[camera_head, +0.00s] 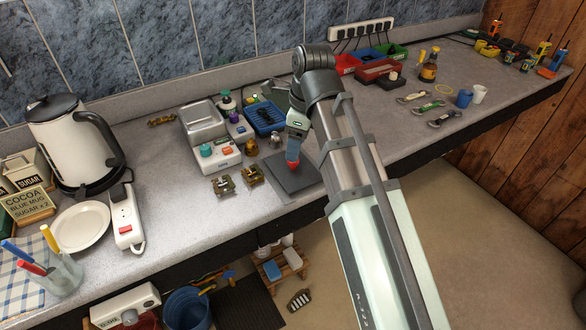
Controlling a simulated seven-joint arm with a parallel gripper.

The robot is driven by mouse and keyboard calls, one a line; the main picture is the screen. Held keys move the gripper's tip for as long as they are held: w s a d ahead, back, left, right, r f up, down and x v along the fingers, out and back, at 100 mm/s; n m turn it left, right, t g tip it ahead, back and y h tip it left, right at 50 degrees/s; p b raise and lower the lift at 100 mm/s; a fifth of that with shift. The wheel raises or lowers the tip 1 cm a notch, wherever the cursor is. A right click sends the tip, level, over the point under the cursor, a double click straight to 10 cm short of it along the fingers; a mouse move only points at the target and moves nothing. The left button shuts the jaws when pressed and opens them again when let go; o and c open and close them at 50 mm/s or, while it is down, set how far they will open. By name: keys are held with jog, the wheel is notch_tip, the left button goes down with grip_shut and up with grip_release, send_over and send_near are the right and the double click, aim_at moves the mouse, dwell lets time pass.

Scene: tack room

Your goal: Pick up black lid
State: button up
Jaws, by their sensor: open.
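My gripper (292,163), with red at its tip, points down over a flat dark square piece (300,183) on the grey counter. The jaws are open and I see nothing held; the gap between them is too small to make out. I cannot tell whether the tip touches the dark piece. No black lid is certain: the dark square piece is flat like a lid or mat, and the white kettle (78,145) has a black top (54,107) at the left. My arm hides part of the counter behind and right of the gripper.
A blue tray (264,117) stands behind. Red and green bins (376,70) stand at the back. The counter's front edge is close.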

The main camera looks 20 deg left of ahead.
aim_at(293, 165)
jog(key=shift+a+f, duration=0.15)
jog(key=shift+f, duration=0.95)
jog(key=shift+a+f, duration=0.15)
jog(key=shift+f, duration=0.9)
grip_shut()
jog(key=shift+r, duration=0.1)
